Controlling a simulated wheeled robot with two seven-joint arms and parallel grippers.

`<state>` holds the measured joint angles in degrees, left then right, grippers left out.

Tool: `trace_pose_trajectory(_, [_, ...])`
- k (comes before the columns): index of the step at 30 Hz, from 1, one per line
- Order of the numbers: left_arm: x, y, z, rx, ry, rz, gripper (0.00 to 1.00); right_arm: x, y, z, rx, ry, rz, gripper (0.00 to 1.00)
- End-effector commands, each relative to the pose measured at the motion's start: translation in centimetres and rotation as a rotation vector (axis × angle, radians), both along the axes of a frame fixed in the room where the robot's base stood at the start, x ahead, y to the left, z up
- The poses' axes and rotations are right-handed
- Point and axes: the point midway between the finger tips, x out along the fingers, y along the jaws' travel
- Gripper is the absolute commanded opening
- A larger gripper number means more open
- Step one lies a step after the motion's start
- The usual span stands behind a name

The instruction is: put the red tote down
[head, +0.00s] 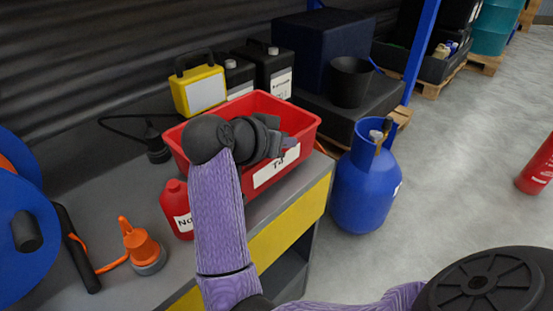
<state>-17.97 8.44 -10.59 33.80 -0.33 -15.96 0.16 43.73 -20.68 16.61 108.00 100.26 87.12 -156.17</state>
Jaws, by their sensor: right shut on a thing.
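The red tote (303,125) is an open red bin with a white label on its near side, in the middle of the head view. It is upright, over the far right corner of the grey workbench (105,200). My right gripper (287,141) is shut on the tote at its near side, by the label. My wrist and forearm hide part of the tote's near wall and inside. I cannot tell whether its base touches the bench. My left gripper is out of view.
A red bottle (174,208) stands close in front of the tote, an orange-and-grey item (143,246) farther left. A yellow case (199,89) and black jugs (272,70) are behind. A blue gas cylinder (362,185) stands right of the bench. Open floor lies further right.

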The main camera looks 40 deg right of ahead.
Motion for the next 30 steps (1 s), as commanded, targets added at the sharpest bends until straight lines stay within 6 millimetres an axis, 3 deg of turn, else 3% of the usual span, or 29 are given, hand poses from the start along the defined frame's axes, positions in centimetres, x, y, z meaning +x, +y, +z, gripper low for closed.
trace_pose_trajectory(1, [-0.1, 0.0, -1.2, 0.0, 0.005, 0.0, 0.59, 0.0, 0.0, -1.7, -0.002, 0.005, 0.0, 0.0])
trace_pose_trajectory(2, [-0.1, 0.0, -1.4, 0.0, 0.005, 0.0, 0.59, 0.0, 0.0, -2.0, -0.002, 0.005, 0.0, 0.0])
trace_pose_trajectory(11, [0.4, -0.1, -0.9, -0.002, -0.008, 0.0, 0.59, 0.0, 0.0, -1.7, -0.001, 0.0, 0.0, 0.0])
trace_pose_trajectory(12, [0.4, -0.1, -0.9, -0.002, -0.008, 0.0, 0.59, 0.0, 0.0, -1.8, -0.001, 0.0, 0.0, 0.14])
trace_pose_trajectory(17, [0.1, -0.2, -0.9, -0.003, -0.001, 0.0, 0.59, 0.0, 0.0, -1.8, -0.001, 0.0, 0.0, 0.48])
trace_pose_trajectory(26, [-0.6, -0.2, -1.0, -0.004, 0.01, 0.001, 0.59, 0.0, 0.0, -1.6, -0.001, -0.001, 0.0, 0.48])
trace_pose_trajectory(30, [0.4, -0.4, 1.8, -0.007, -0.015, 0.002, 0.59, 0.2, 1.1, 0.9, 0.001, -0.004, -0.004, 0.48])
